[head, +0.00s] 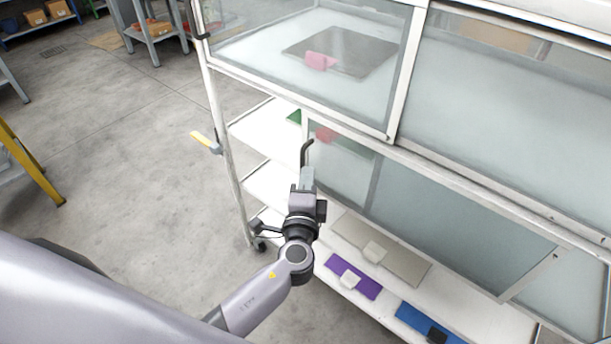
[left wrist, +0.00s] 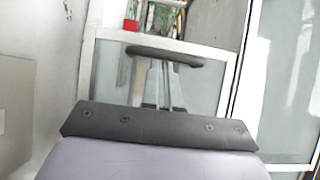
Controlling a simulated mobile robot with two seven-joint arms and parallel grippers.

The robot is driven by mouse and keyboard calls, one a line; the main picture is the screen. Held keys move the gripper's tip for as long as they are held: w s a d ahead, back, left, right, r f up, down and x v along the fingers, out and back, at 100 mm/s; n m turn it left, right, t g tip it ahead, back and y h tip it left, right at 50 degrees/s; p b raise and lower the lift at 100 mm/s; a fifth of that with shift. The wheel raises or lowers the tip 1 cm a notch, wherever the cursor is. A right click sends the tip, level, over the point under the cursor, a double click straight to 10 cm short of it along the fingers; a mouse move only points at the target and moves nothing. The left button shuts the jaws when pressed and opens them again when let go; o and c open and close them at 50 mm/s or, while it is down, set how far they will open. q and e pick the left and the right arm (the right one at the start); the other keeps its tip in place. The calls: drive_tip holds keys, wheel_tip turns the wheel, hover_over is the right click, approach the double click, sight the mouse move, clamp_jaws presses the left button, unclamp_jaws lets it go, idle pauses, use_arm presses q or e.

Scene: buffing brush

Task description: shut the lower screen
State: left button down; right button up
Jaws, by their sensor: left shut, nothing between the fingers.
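The lower screen (head: 345,178) is a clear glass sliding panel in a pale frame, low on the white rack's front. My left gripper (head: 307,178) is shut and empty, right at the handle. In the left wrist view its fingers (left wrist: 161,85) point to the handle; I cannot tell whether they touch. My right gripper is out of view.
The upper glass screen (head: 310,70) is above, with a pink item (head: 320,61) behind it. A purple pad (head: 353,276), a grey mat (head: 400,255) and a blue pad (head: 428,325) lie on the bottom shelf. A yellow-handled lever (head: 203,140) sticks out left. Open floor lies left.

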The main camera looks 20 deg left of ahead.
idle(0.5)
use_arm(q)
drive_tip(key=w+a+b, duration=0.2)
drive_tip(key=w+a, duration=0.1)
drive_tip(key=a, duration=0.6)
drive_tip(key=w+a+b, duration=0.2)
drive_tip(key=w+a, duration=0.2)
drive_tip(key=a, duration=0.6)
drive_tip(key=w+a+b, duration=0.3)
drive_tip(key=a, duration=0.7)
drive_tip(key=shift+w+a, duration=0.2)
drive_tip(key=shift+w, duration=0.05)
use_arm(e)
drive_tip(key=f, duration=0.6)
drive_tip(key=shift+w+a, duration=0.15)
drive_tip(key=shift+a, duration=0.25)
use_arm(q)
drive_tip(key=shift+r, duration=0.1)
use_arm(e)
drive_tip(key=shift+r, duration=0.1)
